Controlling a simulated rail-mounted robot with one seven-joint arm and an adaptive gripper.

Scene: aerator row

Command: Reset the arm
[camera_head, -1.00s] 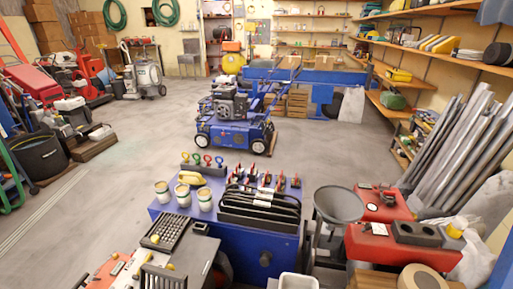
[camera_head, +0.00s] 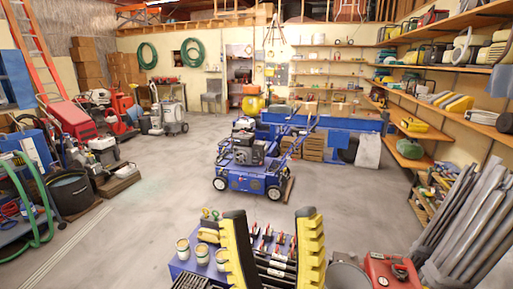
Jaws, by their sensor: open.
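My gripper (camera_head: 272,250) shows at the bottom middle of the head view, its two black fingers with yellow ribbed pads pointing up and spread apart. It is open, with nothing between the pads. It stands in front of a blue bench (camera_head: 180,266) and hides part of its top. Through the gap between the fingers I see red-handled tools (camera_head: 265,246) on the bench. The rest of my arm is out of the picture.
Several cans (camera_head: 183,250) stand on the bench's left part. A blue aerator machine (camera_head: 250,165) stands on the open floor beyond. Grey pipes (camera_head: 465,215) lean at the right beside a red machine (camera_head: 385,268). The middle-left floor is clear.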

